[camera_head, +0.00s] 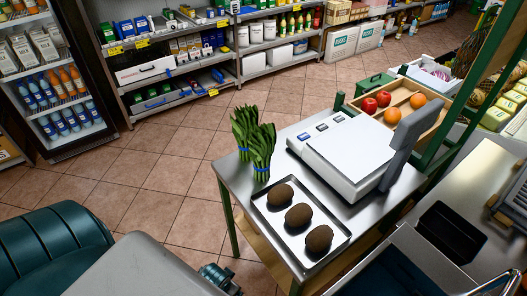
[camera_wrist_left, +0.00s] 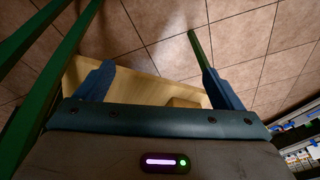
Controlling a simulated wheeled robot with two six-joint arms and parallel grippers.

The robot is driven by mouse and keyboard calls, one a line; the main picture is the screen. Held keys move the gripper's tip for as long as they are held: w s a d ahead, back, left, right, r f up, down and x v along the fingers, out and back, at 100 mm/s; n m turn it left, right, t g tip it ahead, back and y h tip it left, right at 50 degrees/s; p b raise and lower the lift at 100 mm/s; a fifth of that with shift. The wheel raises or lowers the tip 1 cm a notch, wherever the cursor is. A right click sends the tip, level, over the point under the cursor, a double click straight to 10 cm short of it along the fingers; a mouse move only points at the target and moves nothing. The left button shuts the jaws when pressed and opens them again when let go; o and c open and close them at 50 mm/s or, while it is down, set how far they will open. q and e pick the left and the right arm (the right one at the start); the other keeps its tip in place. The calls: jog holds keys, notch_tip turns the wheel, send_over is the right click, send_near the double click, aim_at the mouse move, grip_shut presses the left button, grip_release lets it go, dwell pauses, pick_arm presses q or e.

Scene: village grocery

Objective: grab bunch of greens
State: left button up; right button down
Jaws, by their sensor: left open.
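Two bunches of leafy greens (camera_head: 261,150) stand close together at the left corner of a steel-topped table (camera_head: 236,182) in the head view. Each has a blue band low on its stems. They are beside the scale and behind the tray. My left gripper (camera_head: 221,279) is at the bottom of the head view, below table height and well in front of the greens, partly cut off by the edge. In the left wrist view my left gripper (camera_wrist_left: 157,66) has its fingers wide apart with nothing between them. No greens show in that view. My right gripper is not in view.
A wooden crate (camera_head: 433,119) of red and orange fruit is behind. A green table leg (camera_head: 232,226) stands near my gripper. Tiled floor is clear at left.

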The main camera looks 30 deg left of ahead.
pick_arm(q)
jog(key=w+a+r+t+p, duration=0.1)
jog(key=w+r+t+p, duration=0.15)
jog(key=r, duration=1.45)
jog(key=m+t+h, duration=0.3)
jog(key=t+h, duration=0.2)
jog(key=t, duration=0.3)
send_near(248, 139)
jog(key=shift+g, duration=0.25)
jog(key=x, duration=0.4)
jog(key=shift+w+f, duration=0.1)
jog(key=shift+w, duration=0.2)
jog(key=b+x, duration=0.2)
jog(key=b, duration=0.1)
jog(key=shift+w+d+f, duration=0.15)
jog(key=shift+w, duration=0.5)
jog(key=shift+x, duration=1)
jog(key=shift+r+p+x, duration=0.2)
jog(key=shift+p+x, duration=0.2)
jog(key=shift+x, duration=0.55)
jog(key=shift+r+p+x, duration=0.15)
jog(key=shift+p+x, duration=0.2)
jog(key=shift+x, duration=1.45)
